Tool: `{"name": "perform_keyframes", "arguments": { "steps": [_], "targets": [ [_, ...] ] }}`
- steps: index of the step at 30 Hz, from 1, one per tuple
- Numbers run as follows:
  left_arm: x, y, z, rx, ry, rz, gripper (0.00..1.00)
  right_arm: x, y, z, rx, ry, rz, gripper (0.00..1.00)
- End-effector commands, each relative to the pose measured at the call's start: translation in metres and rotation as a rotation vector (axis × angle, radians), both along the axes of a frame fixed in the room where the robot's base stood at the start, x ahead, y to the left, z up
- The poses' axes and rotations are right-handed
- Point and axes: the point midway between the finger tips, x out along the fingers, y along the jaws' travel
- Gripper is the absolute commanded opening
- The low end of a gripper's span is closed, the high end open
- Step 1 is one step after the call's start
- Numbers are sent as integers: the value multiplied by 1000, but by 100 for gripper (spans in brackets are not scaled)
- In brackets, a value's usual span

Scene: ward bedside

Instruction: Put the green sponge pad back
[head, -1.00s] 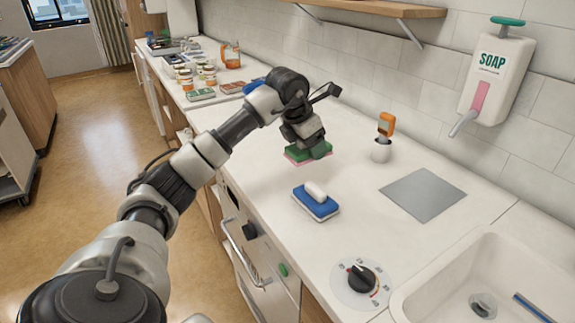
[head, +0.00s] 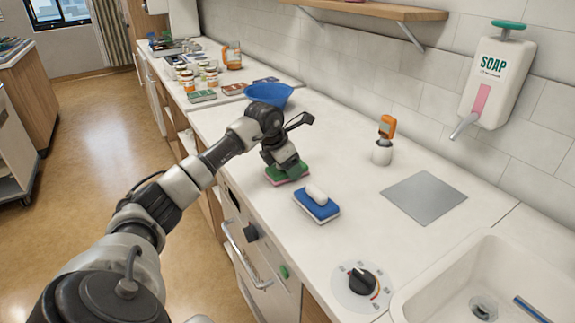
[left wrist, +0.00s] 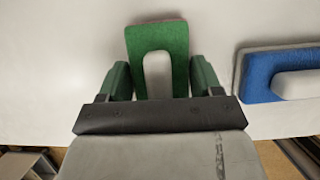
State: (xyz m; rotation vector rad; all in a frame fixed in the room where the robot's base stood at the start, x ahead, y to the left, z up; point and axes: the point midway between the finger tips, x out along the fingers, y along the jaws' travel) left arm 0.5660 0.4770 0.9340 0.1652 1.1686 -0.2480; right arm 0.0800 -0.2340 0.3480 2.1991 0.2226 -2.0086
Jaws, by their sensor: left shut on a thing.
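The green sponge pad (head: 277,174) has a pinkish lower edge and is just behind and left of the blue pad in the head view. In the left wrist view the green pad (left wrist: 157,36) shows a pale grip on top, between the fingers. My left gripper (head: 288,163) is shut on the green sponge pad from above; the wrist view shows its two fingers (left wrist: 161,78) either side of it. Whether the pad touches the counter is hard to tell. My right gripper is not in view.
A blue pad with a white grip (head: 317,202) lies close by on the counter (head: 345,240). A grey mat (head: 424,197), a white cup holding an orange item (head: 382,152), a dial (head: 361,281) and a sink (head: 440,285) are to the right. A blue bowl (head: 268,94) and several jars stand behind.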

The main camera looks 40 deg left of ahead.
Motion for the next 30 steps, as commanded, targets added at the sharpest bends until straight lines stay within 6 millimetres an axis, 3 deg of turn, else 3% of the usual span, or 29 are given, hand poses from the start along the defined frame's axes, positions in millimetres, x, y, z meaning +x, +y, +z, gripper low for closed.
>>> {"name": "perform_keyframes", "arguments": {
  "steps": [3, 4, 9, 20, 30],
  "targets": [
    [0, 0, -3, 0, 1, 0, 46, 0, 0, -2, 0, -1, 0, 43],
    [0, 0, -3, 0, 1, 0, 68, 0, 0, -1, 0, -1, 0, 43],
    [0, 0, -2, 0, 1, 0, 90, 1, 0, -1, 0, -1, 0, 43],
    [-2, 1, 6, 1, -1, 1, 90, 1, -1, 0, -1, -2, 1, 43],
    [-26, 8, 69, 3, -4, 0, 90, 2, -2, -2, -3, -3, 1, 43]
  ]
}}
